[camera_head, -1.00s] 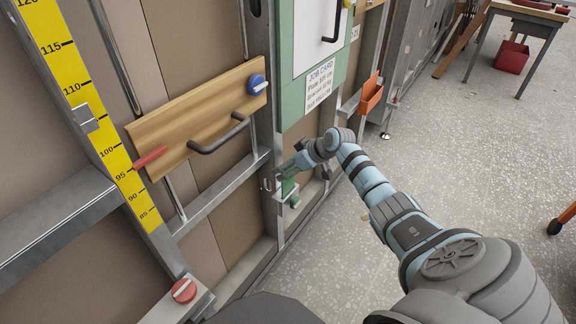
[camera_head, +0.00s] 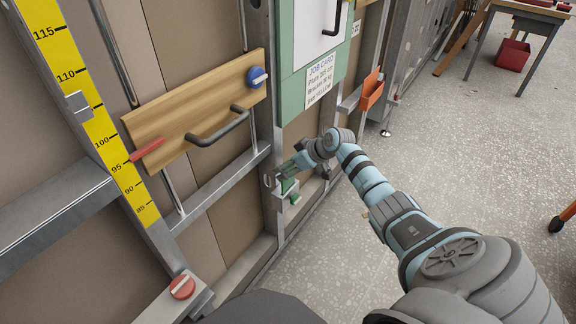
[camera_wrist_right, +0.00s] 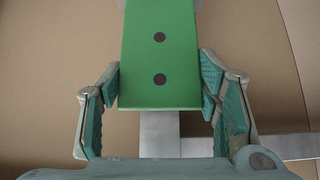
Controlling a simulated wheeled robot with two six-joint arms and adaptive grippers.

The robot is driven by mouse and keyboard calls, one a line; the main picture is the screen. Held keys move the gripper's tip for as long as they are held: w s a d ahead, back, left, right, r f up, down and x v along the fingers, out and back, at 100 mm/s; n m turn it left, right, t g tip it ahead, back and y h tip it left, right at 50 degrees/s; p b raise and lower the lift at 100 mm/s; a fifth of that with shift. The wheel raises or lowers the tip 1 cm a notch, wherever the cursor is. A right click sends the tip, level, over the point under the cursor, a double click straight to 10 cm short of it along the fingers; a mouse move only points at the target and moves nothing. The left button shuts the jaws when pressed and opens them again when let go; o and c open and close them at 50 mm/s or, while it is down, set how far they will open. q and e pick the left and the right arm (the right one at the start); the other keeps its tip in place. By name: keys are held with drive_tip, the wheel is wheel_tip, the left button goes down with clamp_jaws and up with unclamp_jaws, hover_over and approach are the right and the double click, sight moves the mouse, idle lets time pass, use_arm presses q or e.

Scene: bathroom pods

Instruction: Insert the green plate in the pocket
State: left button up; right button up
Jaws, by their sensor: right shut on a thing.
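The green plate (camera_wrist_right: 159,55) fills the upper middle of the right wrist view, with two dark holes one above the other. My right gripper (camera_wrist_right: 160,88) is shut on the plate, one finger pad at each side edge. In the head view the right gripper (camera_head: 290,168) is at the metal wall post, and a small part of the green plate (camera_head: 289,186) shows just below the fingers, above a small pale bracket (camera_head: 292,197) on the post. I cannot tell whether this bracket is the pocket or whether the plate touches it. My left gripper does not show.
A wooden board (camera_head: 190,115) with a dark handle and a blue knob (camera_head: 258,77) is left of the gripper. A green panel with a job card (camera_head: 321,82) hangs above. An orange holder (camera_head: 371,90) is to the right.

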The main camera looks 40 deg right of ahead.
drive_tip(key=shift+f+b, duration=0.95)
drive_tip(key=shift+f, duration=0.3)
drive_tip(key=o, duration=1.5)
drive_tip(key=shift+r, duration=0.1)
drive_tip(key=shift+s, duration=0.1)
drive_tip(key=shift+s+d+r, duration=0.2)
drive_tip(key=shift+r, duration=0.1)
drive_tip(key=v, duration=0.7)
drive_tip(key=shift+a, duration=0.1)
